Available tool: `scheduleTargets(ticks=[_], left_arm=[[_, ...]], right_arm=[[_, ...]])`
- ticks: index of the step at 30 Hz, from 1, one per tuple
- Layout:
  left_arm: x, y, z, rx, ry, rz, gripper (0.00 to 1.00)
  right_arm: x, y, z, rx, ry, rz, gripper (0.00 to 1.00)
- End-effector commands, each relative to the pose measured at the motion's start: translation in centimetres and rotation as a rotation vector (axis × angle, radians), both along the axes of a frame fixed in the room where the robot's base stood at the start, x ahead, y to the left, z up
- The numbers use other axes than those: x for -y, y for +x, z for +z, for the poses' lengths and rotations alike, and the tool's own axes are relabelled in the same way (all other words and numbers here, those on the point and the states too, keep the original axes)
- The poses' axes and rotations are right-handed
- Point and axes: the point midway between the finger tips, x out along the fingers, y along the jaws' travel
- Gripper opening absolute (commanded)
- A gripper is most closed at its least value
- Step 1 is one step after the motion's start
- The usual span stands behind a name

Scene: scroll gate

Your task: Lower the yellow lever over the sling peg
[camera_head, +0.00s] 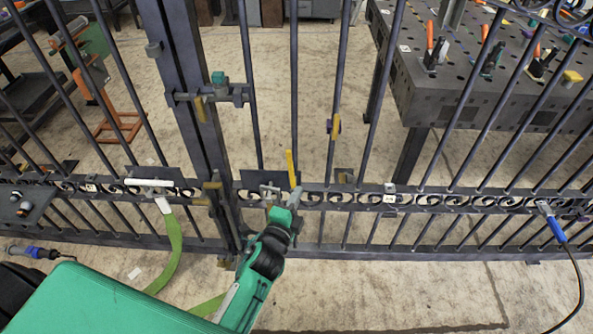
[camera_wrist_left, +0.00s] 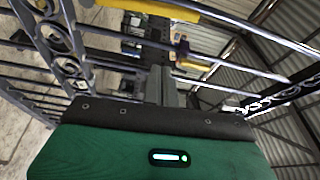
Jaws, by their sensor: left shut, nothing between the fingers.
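The yellow lever (camera_head: 291,168) stands nearly upright on the gate's scroll rail, right of the thick gate post. In the left wrist view a yellow bar (camera_wrist_left: 160,9), likely this lever, crosses the top edge. My left gripper (camera_head: 290,201) is shut and empty, just below the lever's foot; I cannot tell whether they touch. The green sling (camera_head: 174,245) hangs from a pale bar (camera_head: 152,183) left of the post, and its lower part passes behind my arm. I cannot make out the sling peg clearly. My right gripper is not in view.
The dark gate (camera_head: 185,80) with upright bars spans the view. A latch (camera_head: 215,95) sits on the post. A yellow-and-purple piece (camera_head: 334,127) is on a bar to the right. A work table (camera_head: 440,85) stands behind.

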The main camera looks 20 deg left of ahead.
Motion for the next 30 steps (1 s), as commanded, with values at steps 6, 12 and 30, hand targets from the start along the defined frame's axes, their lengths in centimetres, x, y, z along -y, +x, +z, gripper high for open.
scheduleTargets(ticks=[6, 12, 30], left_arm=[[0.1, 1.4, 0.1, 0.002, -0.001, 0.000, 0.00], [0.3, 4.6, 0.3, 0.002, -0.001, 0.000, 0.00], [-2.8, 9.0, 0.0, -0.002, -0.002, 0.001, 0.00]], right_arm=[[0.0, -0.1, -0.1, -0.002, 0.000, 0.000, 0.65], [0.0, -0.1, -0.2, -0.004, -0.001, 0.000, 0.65], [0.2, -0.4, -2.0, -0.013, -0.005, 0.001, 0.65]])
